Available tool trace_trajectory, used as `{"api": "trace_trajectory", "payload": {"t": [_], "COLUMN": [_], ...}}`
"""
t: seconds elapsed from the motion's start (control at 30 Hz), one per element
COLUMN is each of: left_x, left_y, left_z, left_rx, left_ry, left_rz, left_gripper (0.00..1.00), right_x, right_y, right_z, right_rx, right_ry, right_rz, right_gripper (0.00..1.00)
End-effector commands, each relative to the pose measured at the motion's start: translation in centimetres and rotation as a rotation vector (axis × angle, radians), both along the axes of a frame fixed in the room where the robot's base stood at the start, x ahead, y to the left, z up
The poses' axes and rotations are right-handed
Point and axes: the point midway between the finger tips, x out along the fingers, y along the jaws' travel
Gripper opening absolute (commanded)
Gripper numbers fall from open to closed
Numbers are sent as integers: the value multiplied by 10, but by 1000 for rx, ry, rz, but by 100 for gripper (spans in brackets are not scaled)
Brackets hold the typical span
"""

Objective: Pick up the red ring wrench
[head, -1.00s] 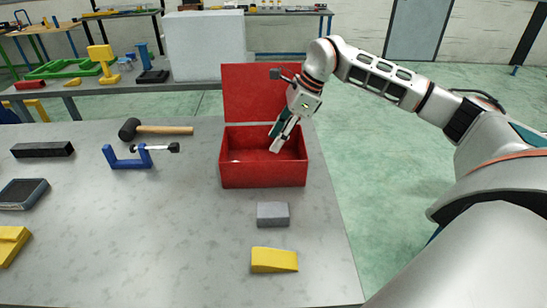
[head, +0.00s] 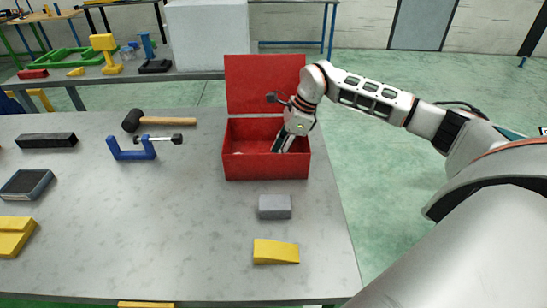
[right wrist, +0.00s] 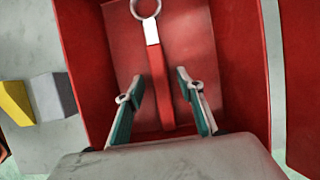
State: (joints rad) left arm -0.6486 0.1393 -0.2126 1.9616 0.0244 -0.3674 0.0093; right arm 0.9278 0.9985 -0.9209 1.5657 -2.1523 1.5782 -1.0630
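The red ring wrench (right wrist: 160,85) lies in the open red toolbox (head: 266,167), with its metal ring end toward the top of the right wrist view and its red handle running down between my fingers. My right gripper (right wrist: 168,92) is open, with one finger on each side of the handle and apart from it. In the head view my right gripper (head: 283,143) reaches down into the right part of the toolbox. The wrench cannot be made out in the head view. My left gripper is not in view.
The toolbox walls stand close around my right gripper, and its raised lid (head: 262,85) is behind. A grey block (head: 275,207) and a yellow wedge (head: 275,252) lie in front. A mallet (head: 160,121) and blue clamp (head: 132,152) lie to the left.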

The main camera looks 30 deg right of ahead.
Motion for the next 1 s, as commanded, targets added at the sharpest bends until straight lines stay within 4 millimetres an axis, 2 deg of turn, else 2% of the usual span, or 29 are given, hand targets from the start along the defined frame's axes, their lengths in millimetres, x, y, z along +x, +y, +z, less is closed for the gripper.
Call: {"api": "trace_trajectory", "payload": {"t": [0.43, 0.47, 0.5, 0.6, 1.0], "left_x": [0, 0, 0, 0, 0], "left_y": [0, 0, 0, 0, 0], "left_z": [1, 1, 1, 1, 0], "left_rx": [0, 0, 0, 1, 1], "left_ry": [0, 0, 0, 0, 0], "left_rz": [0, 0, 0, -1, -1], "left_gripper": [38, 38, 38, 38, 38], "right_x": [0, 0, 0, 0, 0], "right_y": [0, 0, 0, 0, 0], "right_z": [-2, -2, -2, -2, 1], "right_rx": [0, -1, -1, -1, 0], "right_ry": [-1, -1, -1, -1, -2], "right_rz": [0, 1, 1, 1, 0], "right_gripper": [38, 32, 22, 0, 0]}}
